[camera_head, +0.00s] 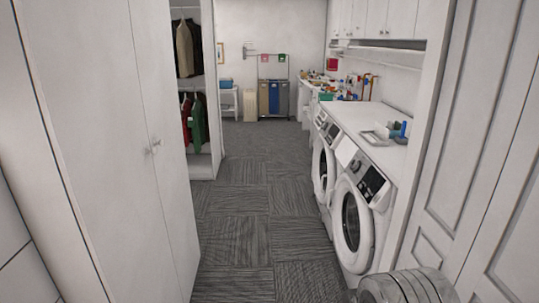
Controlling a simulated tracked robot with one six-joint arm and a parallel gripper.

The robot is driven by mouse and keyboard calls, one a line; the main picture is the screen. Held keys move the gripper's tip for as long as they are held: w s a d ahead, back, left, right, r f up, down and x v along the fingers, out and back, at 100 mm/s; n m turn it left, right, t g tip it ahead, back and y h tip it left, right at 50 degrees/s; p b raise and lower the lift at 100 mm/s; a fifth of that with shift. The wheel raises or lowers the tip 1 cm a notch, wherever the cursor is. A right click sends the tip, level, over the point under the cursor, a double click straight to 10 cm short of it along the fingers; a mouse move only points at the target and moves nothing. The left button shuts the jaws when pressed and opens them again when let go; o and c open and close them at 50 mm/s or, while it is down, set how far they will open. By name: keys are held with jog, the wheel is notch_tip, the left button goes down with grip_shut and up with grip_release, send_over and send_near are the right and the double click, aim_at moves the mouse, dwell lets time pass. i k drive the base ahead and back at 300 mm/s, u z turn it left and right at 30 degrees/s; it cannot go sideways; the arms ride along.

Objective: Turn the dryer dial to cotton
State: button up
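Two white front-loading machines stand side by side under the right-hand counter, with round dark doors facing the aisle. The nearer machine (373,243) has a dark control panel (374,182) on its sloped top front. The farther machine (318,169) is partly hidden behind it. I cannot tell which one is the dryer. Any dial and its labels are too small to read. My gripper is not in view.
The grey carpet-tile aisle (240,215) is clear. White cupboards (115,130) line the left, beside a closet with hanging clothes (190,48). A white panelled door (478,150) is close on the right. Small items lie on the counter (362,120). Coloured bins (273,98) stand at the back.

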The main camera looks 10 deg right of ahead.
aim_at(355, 165)
jog(key=i, duration=2.5)
jog(key=u, duration=1.25)
